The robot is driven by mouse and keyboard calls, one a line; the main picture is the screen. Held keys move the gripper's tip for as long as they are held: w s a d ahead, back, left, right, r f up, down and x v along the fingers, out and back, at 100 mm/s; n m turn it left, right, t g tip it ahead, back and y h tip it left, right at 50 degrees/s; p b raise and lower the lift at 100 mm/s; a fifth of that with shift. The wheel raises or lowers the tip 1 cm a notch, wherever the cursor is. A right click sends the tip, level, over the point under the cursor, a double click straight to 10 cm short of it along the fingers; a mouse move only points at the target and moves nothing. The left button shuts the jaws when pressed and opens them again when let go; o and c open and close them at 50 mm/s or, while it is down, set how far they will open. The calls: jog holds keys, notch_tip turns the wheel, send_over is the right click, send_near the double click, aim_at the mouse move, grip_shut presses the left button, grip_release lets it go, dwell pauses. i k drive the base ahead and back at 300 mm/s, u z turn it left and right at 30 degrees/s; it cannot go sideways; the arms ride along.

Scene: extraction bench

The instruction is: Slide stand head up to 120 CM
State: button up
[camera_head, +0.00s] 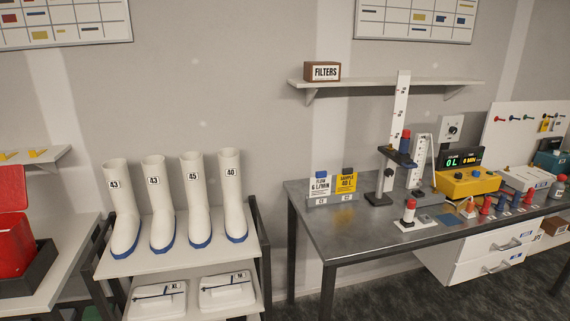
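A sampling stand stands on the metal bench to the right. Its tall white scale column (402,98) is upright with dark marks too small to read. The dark stand head (398,157) sits low on the column and juts to the left. A blue cylinder with a red top (405,141) is at the head. A grey post on a dark base (378,198) stands below the head's left part. The exact head height cannot be read. My gripper is not in view.
A slanted white scale (420,158) and a yellow device (467,184) stand close right of the stand. A red-topped bottle (409,211) is in front. Signs (332,187) stand left. A shelf (390,83) hangs behind the column. The bench's front left (345,231) is clear.

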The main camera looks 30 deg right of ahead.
aim_at(390, 151)
jog(key=z, duration=4.35)
jog(key=i, duration=0.1)
jog(key=u, duration=2.85)
